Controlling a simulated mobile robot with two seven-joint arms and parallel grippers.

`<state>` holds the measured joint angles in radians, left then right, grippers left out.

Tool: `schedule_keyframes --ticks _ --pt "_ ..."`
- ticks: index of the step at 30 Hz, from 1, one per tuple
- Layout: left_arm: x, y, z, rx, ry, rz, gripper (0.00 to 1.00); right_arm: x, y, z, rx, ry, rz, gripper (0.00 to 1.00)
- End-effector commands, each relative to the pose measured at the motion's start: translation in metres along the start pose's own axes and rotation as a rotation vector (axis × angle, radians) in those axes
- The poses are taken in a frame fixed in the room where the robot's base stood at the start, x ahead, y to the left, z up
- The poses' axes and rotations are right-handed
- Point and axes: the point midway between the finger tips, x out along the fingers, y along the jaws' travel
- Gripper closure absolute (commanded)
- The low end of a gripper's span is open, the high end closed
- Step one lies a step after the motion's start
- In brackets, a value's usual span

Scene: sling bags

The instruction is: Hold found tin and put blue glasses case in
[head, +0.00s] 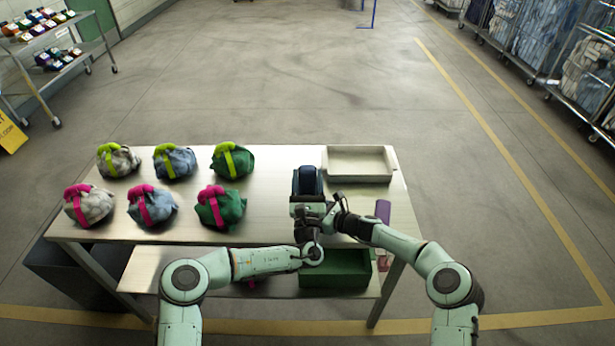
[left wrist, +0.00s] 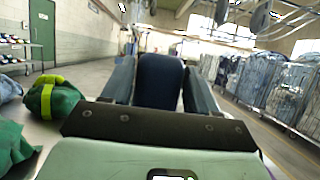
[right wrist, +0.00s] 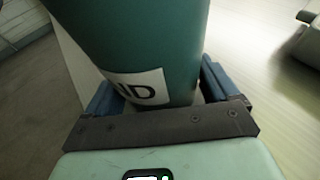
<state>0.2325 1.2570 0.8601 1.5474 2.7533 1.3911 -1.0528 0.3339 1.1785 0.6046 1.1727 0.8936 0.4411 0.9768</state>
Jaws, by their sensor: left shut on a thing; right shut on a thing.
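The blue glasses case (head: 307,178) is dark navy and stands upright between the fingers of my left gripper (head: 308,186), over the table. In the left wrist view the case (left wrist: 160,80) fills the gap between both fingers. My right gripper (right wrist: 160,88) is shut around the found tin (right wrist: 165,45), a teal cylinder with a white label ending in "ND". In the head view the tin is mostly hidden behind my grippers and the case, so I cannot tell whether the case is inside it. My two grippers are close together at the table's front.
Several tied sling bags (head: 145,205) with pink or lime bands stand on the left of the table. A pale empty tray (head: 360,178) is at the back right. A purple object (head: 382,211) lies right of my right gripper. A green crate (head: 335,281) is below.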

Motion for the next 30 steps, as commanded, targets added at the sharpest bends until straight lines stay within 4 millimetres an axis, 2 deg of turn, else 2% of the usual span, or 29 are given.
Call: schedule_keyframes --ticks 5,6,9,20,25,30 --pt "0.0 0.0 0.0 0.0 -0.001 0.0 0.73 0.0 0.0 0.001 0.0 -0.001 0.0 0.29" --pt "0.0 0.0 0.0 0.0 -0.001 0.0 0.38 0.0 0.0 0.001 0.0 -0.001 0.0 0.29" --pt "0.0 0.0 0.001 0.0 -0.001 0.0 0.11 0.0 0.0 0.001 0.0 -0.001 0.0 0.29" --pt "-0.005 -0.001 0.0 0.0 0.001 -0.002 0.11 0.0 0.0 0.001 0.0 -0.001 0.0 0.29" --pt "-0.029 0.0 0.0 0.0 0.002 -0.004 0.11 0.0 0.0 0.001 0.0 -0.001 0.0 0.29" --pt "-0.067 -0.001 -0.001 -0.002 0.003 -0.004 0.11 0.0 0.0 0.001 0.0 -0.001 0.0 0.29"
